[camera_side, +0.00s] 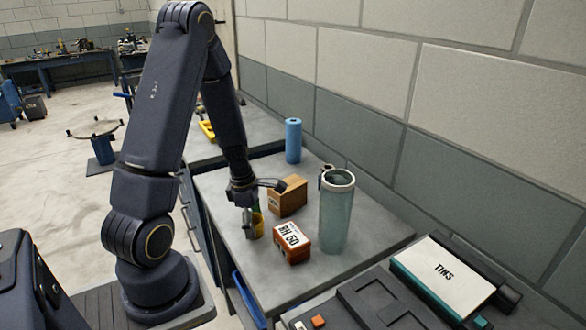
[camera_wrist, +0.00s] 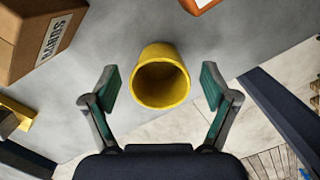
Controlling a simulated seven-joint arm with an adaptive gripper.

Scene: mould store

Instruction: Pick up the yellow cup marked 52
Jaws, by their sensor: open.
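A yellow cup (camera_wrist: 161,77) stands on the grey table in the wrist view, with its open rim towards my camera. Its marking does not show, so I cannot tell whether it bears 52. My gripper (camera_wrist: 158,88) is open, with one green-padded finger on each side of the cup and gaps between. In the side view the cup (camera_side: 257,225) is partly hidden behind my gripper (camera_side: 249,222), which points down at the table.
A brown box (camera_side: 287,196) stands close behind the cup. An orange-brown box (camera_side: 292,243) marked "BH 50" and a tall greenish glass vessel (camera_side: 336,215) stand to the right. A blue cylinder (camera_side: 293,140) stands farther back. The table edge (camera_wrist: 268,105) is near the cup.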

